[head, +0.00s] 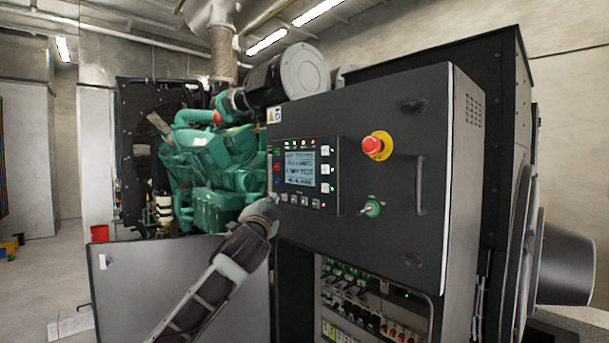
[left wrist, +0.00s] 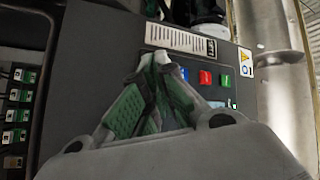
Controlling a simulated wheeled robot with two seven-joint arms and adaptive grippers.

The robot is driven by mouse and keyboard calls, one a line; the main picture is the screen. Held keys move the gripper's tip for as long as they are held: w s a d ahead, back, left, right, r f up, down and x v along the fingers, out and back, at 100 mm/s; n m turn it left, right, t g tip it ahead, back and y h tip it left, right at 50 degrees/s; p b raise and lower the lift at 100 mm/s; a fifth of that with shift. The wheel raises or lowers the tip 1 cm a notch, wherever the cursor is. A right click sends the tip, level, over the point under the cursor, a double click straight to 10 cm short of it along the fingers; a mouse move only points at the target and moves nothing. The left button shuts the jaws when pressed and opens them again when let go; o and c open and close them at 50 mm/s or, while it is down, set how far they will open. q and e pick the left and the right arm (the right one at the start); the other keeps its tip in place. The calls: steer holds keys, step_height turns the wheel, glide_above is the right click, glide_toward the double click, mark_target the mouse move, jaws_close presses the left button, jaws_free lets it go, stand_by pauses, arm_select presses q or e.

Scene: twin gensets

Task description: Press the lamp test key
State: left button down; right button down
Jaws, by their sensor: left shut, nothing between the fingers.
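The controller panel (head: 306,175) with a lit screen is on the front of a dark grey cabinet in the head view. It has coloured keys at its left, small keys along its bottom edge and a column of keys at its right. Their labels are too small to read, so I cannot tell which is the lamp test key. My left gripper (head: 272,201) is shut and empty by the panel's lower left corner; contact cannot be told. In the left wrist view its closed fingertips (left wrist: 157,60) are beside green, red and blue keys (left wrist: 206,77). My right gripper is not in view.
A red emergency stop (head: 374,145) on a yellow ring, a green rotary switch (head: 372,208) and a door handle (head: 421,185) are to the panel's right. Breakers (head: 368,305) sit below. A green engine (head: 210,165) stands behind to the left.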

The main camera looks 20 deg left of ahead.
arm_select(q)
steer(key=s+a+b, duration=0.1)
steer(key=s+a, duration=0.2)
steer(key=s, duration=0.2)
stand_by(0.8)
stand_by(0.7)
